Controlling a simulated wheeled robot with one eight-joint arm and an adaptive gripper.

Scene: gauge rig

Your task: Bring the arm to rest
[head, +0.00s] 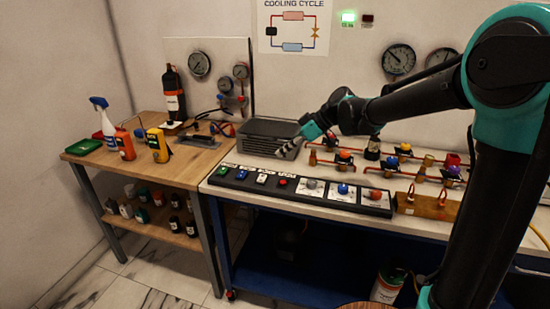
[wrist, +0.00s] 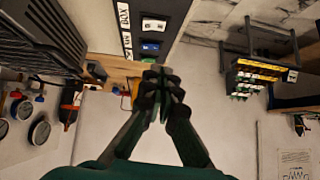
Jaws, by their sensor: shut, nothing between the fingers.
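My arm, black and teal, reaches in from the right in the head view. My gripper (head: 284,150) is at the left end of the arm, in front of the grey ribbed unit (head: 262,134) and above the black switch panel. I cannot tell whether it touches the unit. In the wrist view my gripper (wrist: 161,86) is shut, its black fingertips together with nothing between them. The ribbed unit also shows at the upper left there (wrist: 45,38). The black panel (head: 300,188) lies along the bench front with several switches and knobs.
The white-topped bench (head: 470,222) carries copper pipes and coloured valves at right. Gauges hang on the wall. Tiled floor (head: 120,285) is clear at front left.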

